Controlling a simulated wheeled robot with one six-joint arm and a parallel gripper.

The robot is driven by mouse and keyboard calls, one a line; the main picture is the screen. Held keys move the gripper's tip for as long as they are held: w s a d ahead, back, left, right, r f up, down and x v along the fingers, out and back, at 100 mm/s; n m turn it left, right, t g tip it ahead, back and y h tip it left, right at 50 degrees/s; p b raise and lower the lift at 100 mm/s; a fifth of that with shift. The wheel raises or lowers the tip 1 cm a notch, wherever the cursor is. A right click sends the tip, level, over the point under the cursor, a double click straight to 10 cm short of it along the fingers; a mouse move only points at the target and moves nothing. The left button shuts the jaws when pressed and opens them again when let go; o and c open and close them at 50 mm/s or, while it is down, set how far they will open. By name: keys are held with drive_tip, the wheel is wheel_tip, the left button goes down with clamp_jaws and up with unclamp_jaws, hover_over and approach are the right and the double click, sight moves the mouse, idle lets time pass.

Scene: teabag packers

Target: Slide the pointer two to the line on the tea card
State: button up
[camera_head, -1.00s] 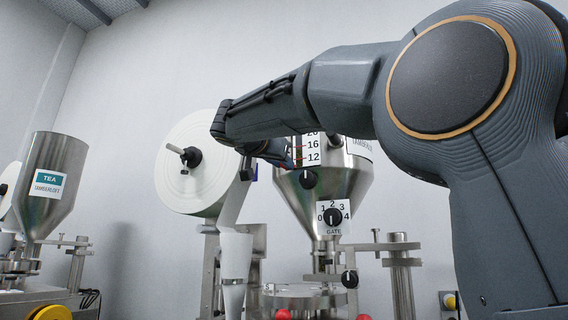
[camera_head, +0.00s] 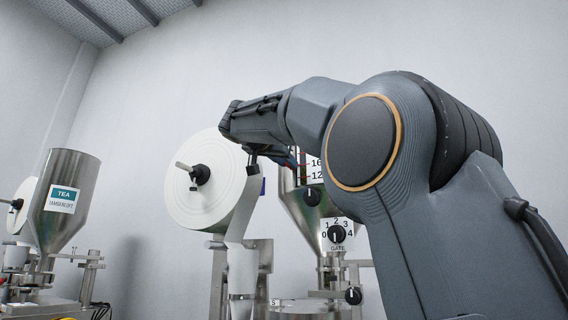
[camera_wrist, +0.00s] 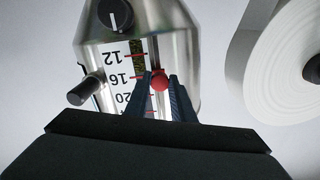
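A red ball knob (camera_wrist: 159,80), seemingly the pointer, sits near the 16 level. My gripper (camera_wrist: 160,75) has one fingertip on each side of the knob, very close to it. I cannot tell whether they press on it.
A black dial (camera_wrist: 115,14) and a dark peg (camera_wrist: 86,90) are beside the card. A white paper roll (camera_wrist: 285,60) is at the right in the wrist view. Below the card is a numbered gate dial (camera_head: 337,233). A second hopper (camera_head: 70,195) stands far left.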

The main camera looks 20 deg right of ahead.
drive_tip(key=o, duration=0.4)
drive_tip(key=shift+d, duration=0.15)
drive_tip(key=b+v, duration=0.2)
drive_tip(key=v, duration=0.5)
drive_tip(key=shift+s+a, duration=0.25)
drive_tip(key=shift+a, duration=0.15)
